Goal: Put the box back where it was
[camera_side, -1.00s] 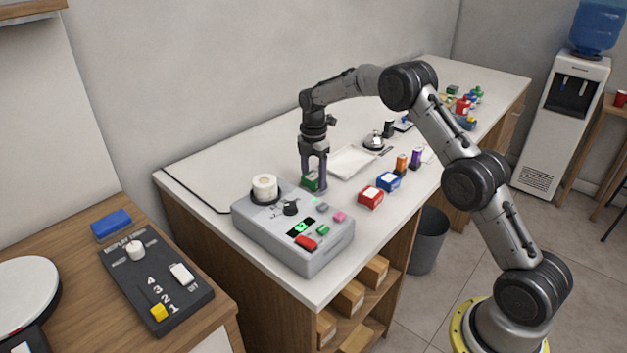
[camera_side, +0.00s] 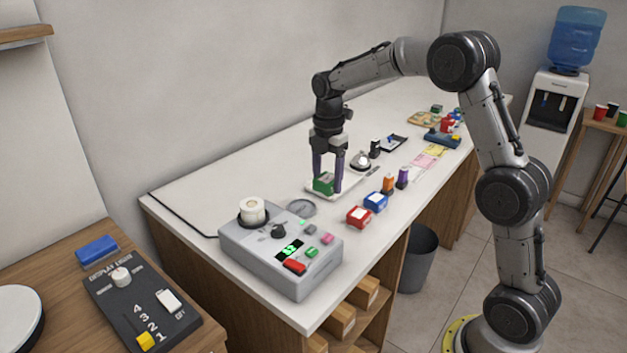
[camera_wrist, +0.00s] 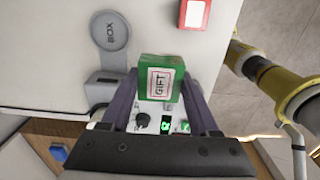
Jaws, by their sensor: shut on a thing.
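A green box (camera_side: 323,184) with a white label reading GIFT is between the fingers of my gripper (camera_side: 328,186), which is shut on it. The box also shows in the wrist view (camera_wrist: 160,78).
The grey machine (camera_side: 265,262) with a white roll and buttons stands at the counter's near end. A bell (camera_side: 360,161) and several small items lie farther back.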

